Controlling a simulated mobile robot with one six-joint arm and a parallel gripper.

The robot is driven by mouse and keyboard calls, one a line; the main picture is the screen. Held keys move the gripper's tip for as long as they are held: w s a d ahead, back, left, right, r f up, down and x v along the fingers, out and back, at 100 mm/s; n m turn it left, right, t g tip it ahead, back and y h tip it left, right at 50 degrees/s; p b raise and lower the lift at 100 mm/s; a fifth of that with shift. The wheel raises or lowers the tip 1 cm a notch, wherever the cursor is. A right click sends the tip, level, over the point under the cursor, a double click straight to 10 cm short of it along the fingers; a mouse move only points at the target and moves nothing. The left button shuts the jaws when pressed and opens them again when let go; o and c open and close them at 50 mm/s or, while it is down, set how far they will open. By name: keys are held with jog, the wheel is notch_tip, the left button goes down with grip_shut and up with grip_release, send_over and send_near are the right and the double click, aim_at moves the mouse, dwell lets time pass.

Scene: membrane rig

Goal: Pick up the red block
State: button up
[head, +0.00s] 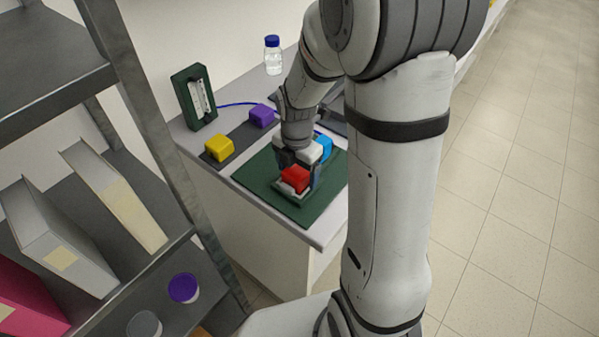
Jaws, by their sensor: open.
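The red block (295,179) sits on a dark holder on the green mat (262,184) near the front of the bench. My gripper (298,168) points down right at the red block, with its fingers apart. One finger shows near the block's right side; the other is partly hidden, so I cannot tell whether either touches the block. A blue block (324,146) is just behind and to the right, and a pale block (312,152) shows beside it, partly covered by my gripper.
A yellow block (219,147) and a purple block (262,115) sit on a dark strip to the left. A green-framed device (194,97) and a blue-capped bottle (273,55) stand farther back. A metal shelf with binders (58,230) rises at the left.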

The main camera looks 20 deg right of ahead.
jog(key=shift+f, duration=0.1)
jog(key=c, duration=1.2)
